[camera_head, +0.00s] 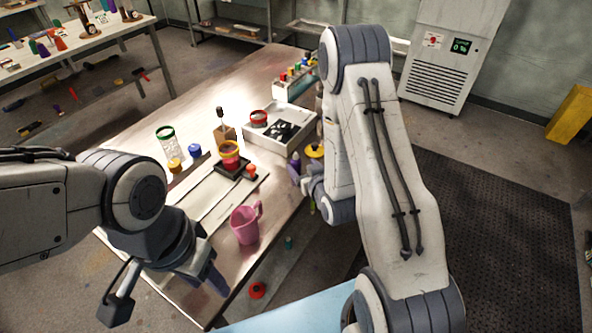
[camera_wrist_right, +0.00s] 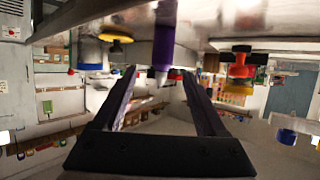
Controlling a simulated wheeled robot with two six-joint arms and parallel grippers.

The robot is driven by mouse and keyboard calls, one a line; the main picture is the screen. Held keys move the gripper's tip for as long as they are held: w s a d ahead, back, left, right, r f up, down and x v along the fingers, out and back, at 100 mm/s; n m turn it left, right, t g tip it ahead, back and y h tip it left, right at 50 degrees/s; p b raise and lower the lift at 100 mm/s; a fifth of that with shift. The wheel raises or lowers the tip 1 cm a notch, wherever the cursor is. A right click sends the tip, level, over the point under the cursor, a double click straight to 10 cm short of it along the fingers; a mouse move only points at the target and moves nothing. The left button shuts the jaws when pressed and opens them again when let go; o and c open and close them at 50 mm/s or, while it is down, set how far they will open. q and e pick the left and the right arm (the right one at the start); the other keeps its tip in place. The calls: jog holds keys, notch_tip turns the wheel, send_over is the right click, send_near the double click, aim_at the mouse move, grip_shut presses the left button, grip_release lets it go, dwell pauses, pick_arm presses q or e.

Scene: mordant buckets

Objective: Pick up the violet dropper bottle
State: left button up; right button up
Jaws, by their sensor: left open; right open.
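In the head view my right arm largely hides that gripper. My left gripper (camera_head: 208,277) is open and empty at the table's front left.
A pink mug (camera_head: 244,226) stands near the front edge. A red and yellow container (camera_head: 229,155), a green-rimmed glass jar (camera_head: 167,146) and a white tray (camera_head: 300,113) stand further back. In the right wrist view, a blue-and-white container (camera_wrist_right: 89,52) is left of the bottle.

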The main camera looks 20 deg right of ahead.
aim_at(297, 162)
jog(key=w+f+b, duration=0.1)
jog(key=b, duration=0.4)
jog(key=shift+w+f, duration=0.1)
jog(key=shift+w, duration=0.1)
jog(key=shift+w+b, duration=0.2)
jog(key=shift+b, duration=0.1)
jog(key=shift+w+p, duration=0.3)
jog(key=shift+w, duration=0.25)
jog(key=shift+s+f+p+x, duration=0.15)
jog(key=shift+p+x, duration=0.15)
jog(key=shift+x, duration=0.75)
jog(key=shift+f+p+x, duration=0.2)
jog(key=shift+p+x, duration=0.1)
jog(key=shift+x, duration=0.75)
jog(key=shift+s+f+p+x, duration=0.15)
jog(key=shift+p+x, duration=0.15)
jog(key=shift+x, duration=0.75)
pick_arm(q)
notch_tip(297, 162, down, 4)
jog(key=shift+f, duration=0.25)
pick_arm(e)
jog(key=shift+w+a, duration=0.1)
jog(key=shift+a, duration=0.05)
grip_shut()
